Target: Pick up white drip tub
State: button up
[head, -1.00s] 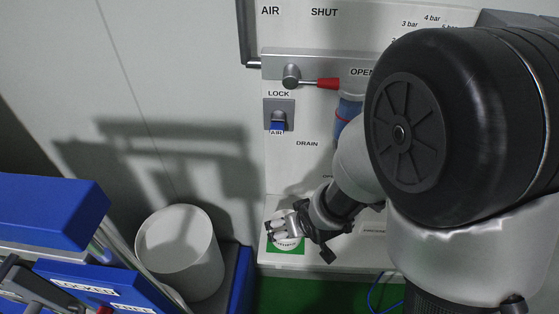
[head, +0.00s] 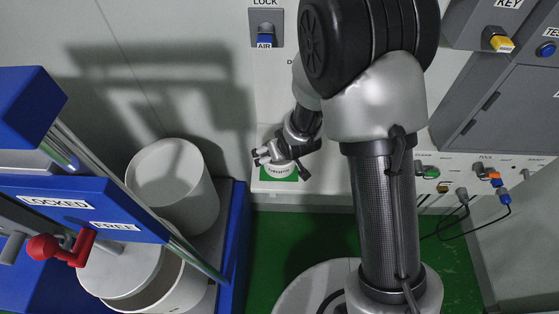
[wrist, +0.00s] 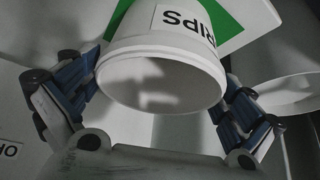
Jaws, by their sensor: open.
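The white drip tub (wrist: 160,68) fills the middle of the wrist view, its round open rim facing the camera and part of a "DRIPS" label upside down on it. A green patch (wrist: 235,18) shows behind it. My gripper (wrist: 162,88) is open, with one blue-padded finger on each side of the tub; I cannot tell whether either finger touches it. In the head view my gripper (head: 264,157) is at the white ledge, over the green patch (head: 292,176), and mostly hides the tub.
A large white drum (head: 172,185) stands left of my gripper, with a lidded white container (head: 130,275) nearer. A blue frame (head: 85,205) with a red handle (head: 62,250) crosses the left side. Cables (head: 470,215) hang at the right. Green floor (head: 290,235) is open below the ledge.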

jog(key=x, duration=0.3)
jog(key=shift+b, duration=0.35)
jog(key=shift+r, duration=0.1)
jog(key=shift+c, duration=0.4)
jog(key=c, duration=1)
